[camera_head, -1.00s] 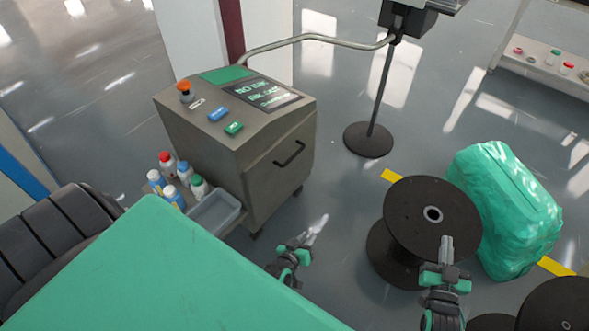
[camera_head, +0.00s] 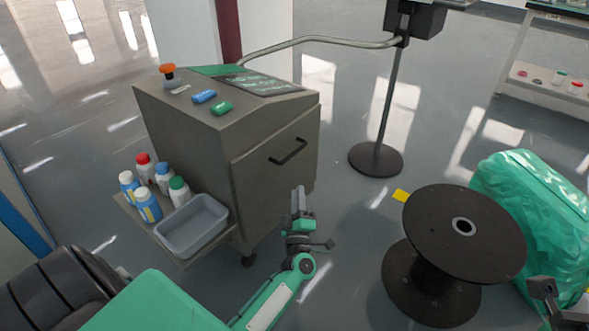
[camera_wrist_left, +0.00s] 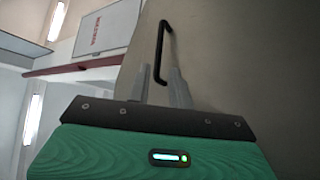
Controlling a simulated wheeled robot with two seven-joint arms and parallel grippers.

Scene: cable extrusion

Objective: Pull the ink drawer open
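The ink drawer (camera_head: 268,178) is the grey front panel of the machine cabinet and looks shut, flush with the body. Its black bar handle (camera_head: 288,151) is on the upper part of the panel. My left gripper (camera_head: 298,191) is just below the handle in the head view. In the left wrist view, the gripper (camera_wrist_left: 161,85) has its two grey fingers apart, and the near end of the handle (camera_wrist_left: 160,45) shows between and beyond their tips. I cannot tell whether they touch it. Only a dark wrist part of my right arm shows at the lower right edge.
A grey tray (camera_head: 192,226) and several ink bottles (camera_head: 147,205) sit on the cabinet's side shelf. A black cable spool (camera_head: 465,240), a green wrapped bundle (camera_head: 540,200) and a round stand base (camera_head: 376,160) stand to the right.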

